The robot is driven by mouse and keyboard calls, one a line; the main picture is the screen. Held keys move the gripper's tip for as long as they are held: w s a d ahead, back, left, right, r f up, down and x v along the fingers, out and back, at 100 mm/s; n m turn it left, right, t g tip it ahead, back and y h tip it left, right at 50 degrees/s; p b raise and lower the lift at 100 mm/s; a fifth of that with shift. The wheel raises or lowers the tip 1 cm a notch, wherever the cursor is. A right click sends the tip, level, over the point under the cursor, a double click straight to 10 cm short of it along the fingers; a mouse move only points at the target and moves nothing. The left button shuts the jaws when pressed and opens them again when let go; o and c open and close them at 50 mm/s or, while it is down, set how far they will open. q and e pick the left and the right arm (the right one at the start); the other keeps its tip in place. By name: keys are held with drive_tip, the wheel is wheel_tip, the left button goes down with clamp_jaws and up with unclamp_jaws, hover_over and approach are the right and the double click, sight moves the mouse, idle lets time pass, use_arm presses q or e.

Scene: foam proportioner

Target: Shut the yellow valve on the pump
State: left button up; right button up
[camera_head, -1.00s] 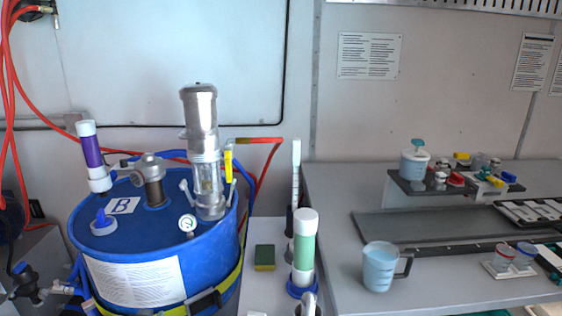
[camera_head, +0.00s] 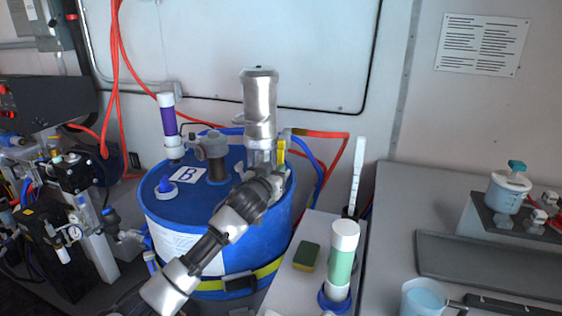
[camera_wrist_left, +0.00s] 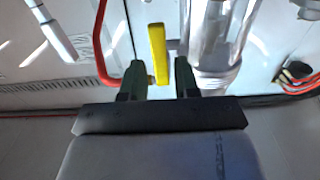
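The silver pump (camera_head: 259,105) stands upright on top of the blue drum (camera_head: 185,213). Its yellow valve handle (camera_head: 281,151) sticks up at the pump's right side. In the left wrist view the yellow handle (camera_wrist_left: 158,50) is a flat bar beside the shiny pump body (camera_wrist_left: 213,50). My left gripper (camera_wrist_left: 160,77) is open, with one dark finger on each side of the handle's near end and gaps between. In the head view my left arm (camera_head: 212,240) reaches up to the pump and hides its base; its fingers are hard to make out. My right gripper is not in view.
A red hose (camera_head: 325,134) leaves the pump area to the right, close to the handle. A purple-banded tube (camera_head: 169,121) stands on the drum. A green-and-white tube (camera_head: 341,262) and a sponge (camera_head: 307,256) are to the right. Machinery (camera_head: 75,200) fills the left side.

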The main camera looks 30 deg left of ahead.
sight(281, 157)
use_arm(q)
drive_tip(key=shift+p+x, duration=0.3)
drive_tip(key=shift+x, duration=1.9)
drive_tip(key=shift+d, duration=0.15)
clamp_jaws()
